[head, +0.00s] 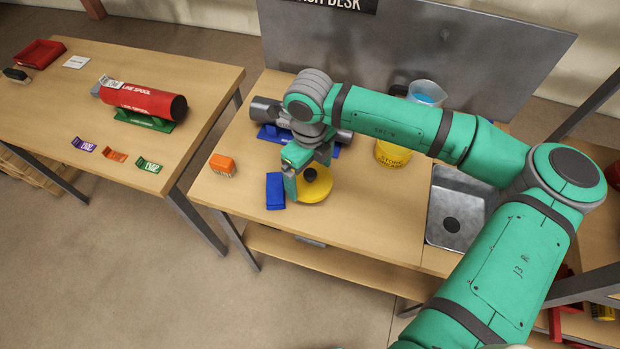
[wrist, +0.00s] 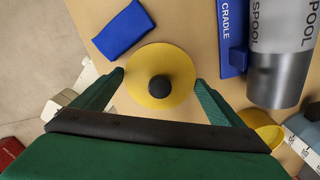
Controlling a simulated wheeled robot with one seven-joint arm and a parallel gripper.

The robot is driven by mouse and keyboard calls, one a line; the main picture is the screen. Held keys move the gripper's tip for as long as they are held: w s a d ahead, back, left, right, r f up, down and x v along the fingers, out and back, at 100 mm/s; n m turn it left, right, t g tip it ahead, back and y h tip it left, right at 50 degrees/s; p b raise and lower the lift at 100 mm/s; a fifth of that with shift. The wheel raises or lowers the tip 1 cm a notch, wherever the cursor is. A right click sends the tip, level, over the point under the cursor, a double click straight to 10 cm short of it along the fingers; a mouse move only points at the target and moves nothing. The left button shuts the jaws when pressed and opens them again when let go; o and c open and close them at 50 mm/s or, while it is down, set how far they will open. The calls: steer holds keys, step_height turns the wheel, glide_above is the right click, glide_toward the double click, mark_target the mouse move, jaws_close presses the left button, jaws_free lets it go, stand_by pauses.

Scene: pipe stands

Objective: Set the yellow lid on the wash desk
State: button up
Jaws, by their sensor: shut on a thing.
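The yellow lid (head: 318,193) with its black knob is at the wash desk (head: 360,230), near its left front part. My gripper (head: 309,177) points down over the lid, one finger on each side.
A grey spool (wrist: 275,80) on a blue cradle (wrist: 232,38) is behind. A yellow container (head: 392,155) and the sink (head: 455,215) are to the right. The front middle is clear.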

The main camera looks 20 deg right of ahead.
mark_target(310, 181)
steer(key=shift+f, duration=1.35)
steer(key=shift+f, duration=0.2)
steer(key=o, duration=0.8)
steer(key=shift+c, duration=0.2)
steer(key=shift+r, duration=0.15)
step_height(310, 181, up, 12)
steer(key=shift+r, duration=0.1)
